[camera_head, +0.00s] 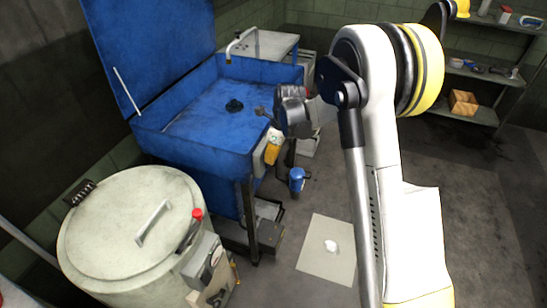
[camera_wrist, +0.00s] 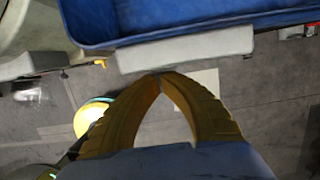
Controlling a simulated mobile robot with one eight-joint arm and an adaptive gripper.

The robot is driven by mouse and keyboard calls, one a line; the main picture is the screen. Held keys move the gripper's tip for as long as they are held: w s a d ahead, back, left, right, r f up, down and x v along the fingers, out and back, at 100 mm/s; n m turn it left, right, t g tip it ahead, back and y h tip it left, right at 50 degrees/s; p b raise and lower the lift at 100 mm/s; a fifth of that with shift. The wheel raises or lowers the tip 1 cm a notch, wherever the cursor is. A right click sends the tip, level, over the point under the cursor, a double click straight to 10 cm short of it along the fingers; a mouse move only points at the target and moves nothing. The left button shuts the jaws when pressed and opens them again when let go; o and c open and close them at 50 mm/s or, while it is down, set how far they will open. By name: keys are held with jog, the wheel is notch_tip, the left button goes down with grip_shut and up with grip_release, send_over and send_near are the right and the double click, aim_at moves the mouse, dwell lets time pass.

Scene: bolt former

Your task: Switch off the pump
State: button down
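A blue parts-washer basin (camera_head: 225,95) with a raised lid stands at the centre left. A pale grey box (camera_head: 259,157) is fixed at its front right corner; in the wrist view it shows as a pale slab (camera_wrist: 185,50) along the basin's edge (camera_wrist: 190,20). Any pump switch on its face cannot be made out. My gripper (camera_wrist: 160,76) points toward this box. Its yellow-brown fingers meet at the tips with nothing visible between them. In the head view the yellow fingers (camera_head: 273,150) appear in front of the box; whether they touch it is unclear.
A pale drum (camera_head: 125,230) with a lid handle and a red-topped fitting (camera_head: 197,214) stands at front left. A small blue device (camera_head: 297,178) is beside the basin. A pale sheet (camera_head: 328,262) lies on the floor.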

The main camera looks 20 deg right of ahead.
jog(key=shift+r, duration=0.1)
jog(key=shift+r+p, duration=0.45)
jog(key=shift+r, duration=0.2)
jog(key=shift+d, duration=0.1)
jog(key=s+d+r+p, duration=0.3)
jog(key=d+r+p, duration=0.1)
jog(key=r, duration=0.6)
jog(key=shift+r, duration=0.25)
